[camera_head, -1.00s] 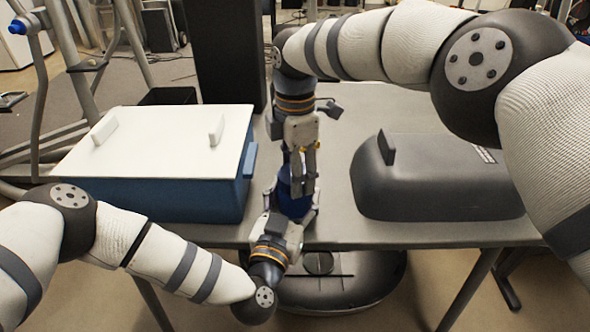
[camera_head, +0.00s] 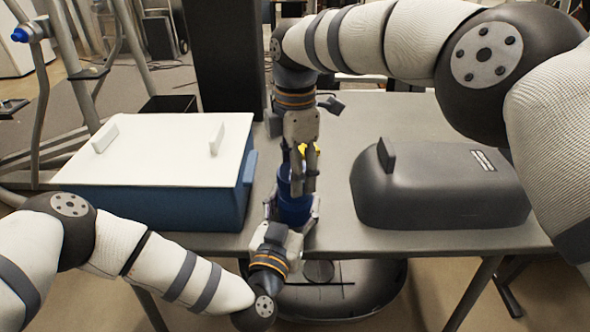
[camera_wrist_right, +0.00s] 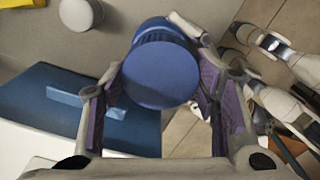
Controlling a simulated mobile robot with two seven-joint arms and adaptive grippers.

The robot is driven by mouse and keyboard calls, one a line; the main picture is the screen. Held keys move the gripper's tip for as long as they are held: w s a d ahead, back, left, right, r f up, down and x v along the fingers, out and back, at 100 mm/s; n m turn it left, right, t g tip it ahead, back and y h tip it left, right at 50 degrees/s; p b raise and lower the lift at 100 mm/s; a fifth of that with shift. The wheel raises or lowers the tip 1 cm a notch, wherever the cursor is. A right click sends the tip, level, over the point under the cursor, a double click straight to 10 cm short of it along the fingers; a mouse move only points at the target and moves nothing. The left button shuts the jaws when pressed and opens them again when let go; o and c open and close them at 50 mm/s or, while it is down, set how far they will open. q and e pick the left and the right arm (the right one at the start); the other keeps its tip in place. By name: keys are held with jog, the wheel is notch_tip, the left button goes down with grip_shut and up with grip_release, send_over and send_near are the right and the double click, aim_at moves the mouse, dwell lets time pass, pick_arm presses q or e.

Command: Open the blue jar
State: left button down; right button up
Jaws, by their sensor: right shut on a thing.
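The blue jar (camera_head: 295,208) stands near the table's front edge in the head view, between my two grippers. My left gripper (camera_head: 291,212) comes from the front at low height, with one finger against each side of the jar's body. My right gripper (camera_head: 304,188) points down over the jar's top, its fingers partly hiding it. In the right wrist view the jar's round blue lid (camera_wrist_right: 160,74) sits between the purple-padded fingers of my right gripper (camera_wrist_right: 160,95), which is shut on it. I cannot tell whether the lid is separated from the body.
A blue box (camera_head: 150,205) with a white lid (camera_head: 160,150) stands on the left of the table (camera_head: 345,115). A dark grey rounded case (camera_head: 440,195) stands on the right. A small yellow thing (camera_head: 312,150) shows behind my right gripper.

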notch_tip(320, 180, up, 4)
jog(key=shift+f, duration=0.1)
pick_arm(q)
jog(key=shift+c, duration=2.3)
grip_release()
